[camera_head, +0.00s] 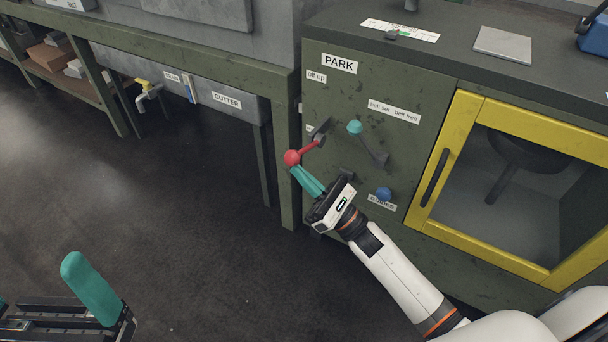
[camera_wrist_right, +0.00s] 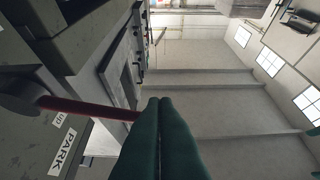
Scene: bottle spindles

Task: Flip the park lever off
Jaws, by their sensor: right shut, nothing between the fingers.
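The park lever is a red arm with a red ball knob (camera_head: 292,157) on the green cabinet front, below the PARK label (camera_head: 339,63) and the "off up" label (camera_head: 316,76). Its arm slants down and left from its pivot. My right gripper (camera_head: 299,171) is shut and empty, its teal fingertips just below the red knob; I cannot tell whether they touch it. In the right wrist view the shut fingers (camera_wrist_right: 162,110) cover the end of the red lever arm (camera_wrist_right: 90,107), and the knob is hidden. My left gripper (camera_head: 92,288) is partly in view at the lower left.
A teal-knobbed lever (camera_head: 355,127) and a blue knob (camera_head: 383,194) sit right of the park lever. A yellow-framed door (camera_head: 441,150) is further right. A green bench (camera_head: 180,51) stands left. The dark floor (camera_head: 170,220) in front is clear.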

